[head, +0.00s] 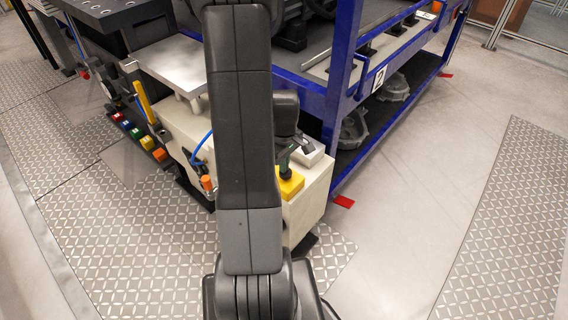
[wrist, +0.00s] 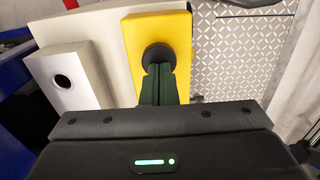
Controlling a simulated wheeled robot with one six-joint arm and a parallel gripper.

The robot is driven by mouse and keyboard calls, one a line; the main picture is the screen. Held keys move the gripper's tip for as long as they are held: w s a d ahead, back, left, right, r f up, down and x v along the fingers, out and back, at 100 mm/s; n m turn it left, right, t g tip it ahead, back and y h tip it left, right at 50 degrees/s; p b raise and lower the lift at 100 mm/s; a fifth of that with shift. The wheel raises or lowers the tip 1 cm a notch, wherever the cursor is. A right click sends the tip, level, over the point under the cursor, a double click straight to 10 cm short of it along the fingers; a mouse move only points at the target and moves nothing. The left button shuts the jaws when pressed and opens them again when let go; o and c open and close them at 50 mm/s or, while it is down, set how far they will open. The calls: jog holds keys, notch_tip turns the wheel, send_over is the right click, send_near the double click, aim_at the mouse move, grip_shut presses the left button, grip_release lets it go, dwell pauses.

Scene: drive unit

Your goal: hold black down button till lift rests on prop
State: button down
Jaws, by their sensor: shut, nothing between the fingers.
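The black round button (wrist: 158,54) sits on a yellow control box (wrist: 178,28) in the wrist view. The yellow box also shows in the head view (head: 291,188), on a cream cabinet. My gripper (wrist: 157,72) is shut and empty, its dark green fingertips at the button's near edge. They overlap it in the picture; I cannot tell whether the button is pressed in. In the head view my gripper (head: 285,170) points down at the yellow box, and the arm hides much around it. A silver plate (head: 180,64), seemingly the lift top, shows left of my arm. I cannot make out contact with a prop.
A pale grey box (wrist: 82,75) with a dark round opening stands beside the yellow box. A blue rack (head: 345,75) with grey castings stands behind and right. Several coloured blocks (head: 137,134) line the left station. Open floor (head: 420,210) lies at the right.

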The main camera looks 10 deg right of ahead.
notch_tip(320, 180, down, 2)
jog(key=shift+s+f+b, duration=0.1)
jog(key=shift+b, duration=0.8)
jog(key=shift+s+a+f, duration=0.1)
jog(key=shift+s, duration=0.2)
jog(key=shift+f, duration=0.15)
notch_tip(320, 180, up, 16)
jog(key=p, duration=0.4)
jog(key=shift+w+f+p, duration=0.2)
jog(key=shift+w+p, duration=0.1)
jog(key=shift+w, duration=0.05)
